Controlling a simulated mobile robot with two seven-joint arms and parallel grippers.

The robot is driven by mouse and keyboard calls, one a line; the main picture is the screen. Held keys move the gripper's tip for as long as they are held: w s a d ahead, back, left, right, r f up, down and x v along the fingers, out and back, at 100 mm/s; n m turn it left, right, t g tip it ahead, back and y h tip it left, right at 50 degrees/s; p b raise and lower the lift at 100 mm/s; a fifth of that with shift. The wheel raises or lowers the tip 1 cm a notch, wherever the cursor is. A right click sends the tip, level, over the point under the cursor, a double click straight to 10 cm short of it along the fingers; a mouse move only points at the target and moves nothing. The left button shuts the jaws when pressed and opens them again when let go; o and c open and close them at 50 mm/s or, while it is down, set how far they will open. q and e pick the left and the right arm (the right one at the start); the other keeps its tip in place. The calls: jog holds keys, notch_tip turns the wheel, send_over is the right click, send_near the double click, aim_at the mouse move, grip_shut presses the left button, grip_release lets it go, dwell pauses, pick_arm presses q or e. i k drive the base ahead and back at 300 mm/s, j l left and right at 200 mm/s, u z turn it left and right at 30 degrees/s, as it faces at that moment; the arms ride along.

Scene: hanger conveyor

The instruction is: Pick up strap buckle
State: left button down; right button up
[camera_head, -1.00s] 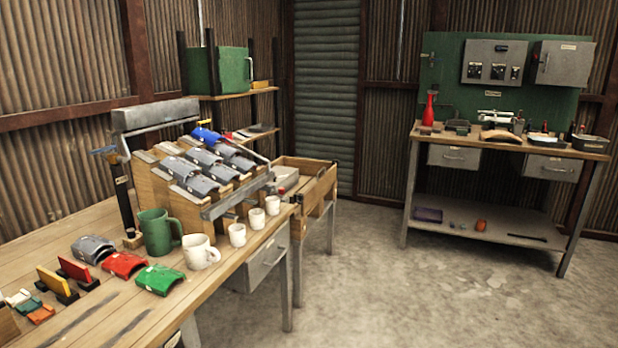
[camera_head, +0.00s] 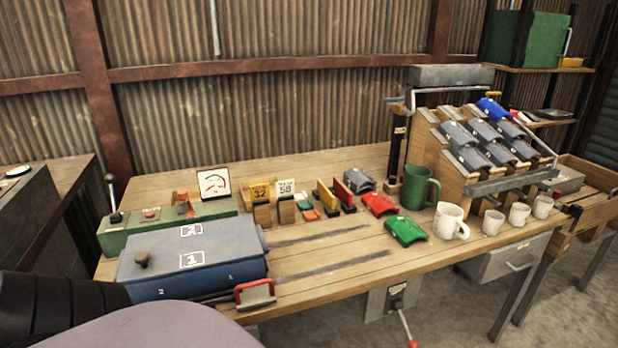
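I cannot make out a thing that is clearly a strap buckle. Small white, teal and orange pieces (camera_head: 308,210) lie on the wooden workbench (camera_head: 330,240), too small to identify. Curved red (camera_head: 379,204), green (camera_head: 405,231) and grey (camera_head: 359,181) pieces lie to their right. A sloped wooden rack (camera_head: 430,155) holds several grey curved pieces and a blue one (camera_head: 492,109). Neither of my grippers is in view.
A blue box (camera_head: 190,270) marked 1 and 2 and a green lever panel (camera_head: 165,222) stand at the left. A green mug (camera_head: 418,187), a white mug (camera_head: 450,222) and several white cups (camera_head: 519,214) line the right. Bare bench lies between.

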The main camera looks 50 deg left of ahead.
aim_at(183, 194)
jog(key=u, duration=0.45)
jog(key=l+u, duration=0.1)
jog(key=u, duration=0.4)
jog(key=k+u, duration=0.1)
jog(key=u, duration=1.3)
jog(key=i+j+z, duration=0.2)
jog(key=i+j, duration=0.15)
jog(key=j, duration=0.25)
jog(key=i+j+z, duration=0.15)
jog(key=j, duration=0.2)
